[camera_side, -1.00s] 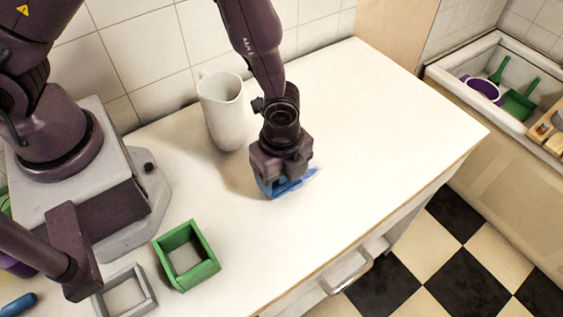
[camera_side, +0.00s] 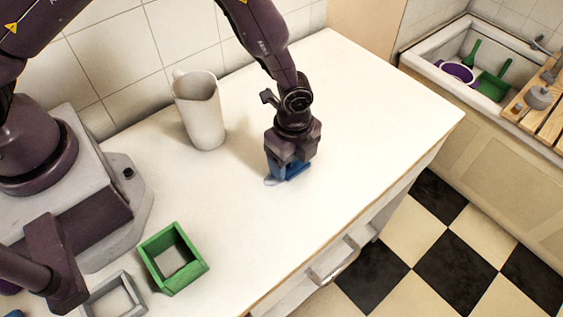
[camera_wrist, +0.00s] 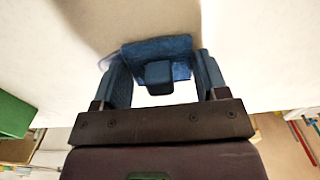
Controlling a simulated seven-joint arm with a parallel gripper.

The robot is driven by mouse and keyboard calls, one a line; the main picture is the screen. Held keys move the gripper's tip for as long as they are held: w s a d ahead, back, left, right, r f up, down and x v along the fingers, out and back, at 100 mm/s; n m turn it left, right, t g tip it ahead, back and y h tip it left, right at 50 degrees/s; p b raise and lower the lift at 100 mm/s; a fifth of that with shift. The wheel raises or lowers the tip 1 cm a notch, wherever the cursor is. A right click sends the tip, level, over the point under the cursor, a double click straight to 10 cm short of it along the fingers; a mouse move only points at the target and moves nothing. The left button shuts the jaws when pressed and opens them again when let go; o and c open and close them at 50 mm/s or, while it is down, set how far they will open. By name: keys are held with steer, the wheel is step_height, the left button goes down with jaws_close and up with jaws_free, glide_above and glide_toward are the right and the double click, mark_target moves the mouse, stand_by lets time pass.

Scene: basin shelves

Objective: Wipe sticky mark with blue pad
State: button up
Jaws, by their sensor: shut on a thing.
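The blue pad (camera_side: 289,173) is under my gripper (camera_side: 288,163) on the white counter. My gripper points down and is shut on the pad. In the wrist view the pad (camera_wrist: 174,47) lies flat against the counter, its raised block (camera_wrist: 159,73) between the fingers of my gripper (camera_wrist: 160,75). A small pale grey-blue smear (camera_side: 270,182), possibly the sticky mark, shows at the pad's left edge in the side view. Whatever is beneath the pad is hidden.
A white jug (camera_side: 202,112) stands left of my gripper, near the tiled wall. A green open box (camera_side: 173,258) and a grey frame (camera_side: 115,298) are at the front left. The counter (camera_side: 365,110) is clear to the right, up to its edge.

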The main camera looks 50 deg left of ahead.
mark_target(264, 185)
steer(key=shift+w, duration=1.6)
steer(key=shift+s, duration=5.1)
step_height(264, 185, up, 8)
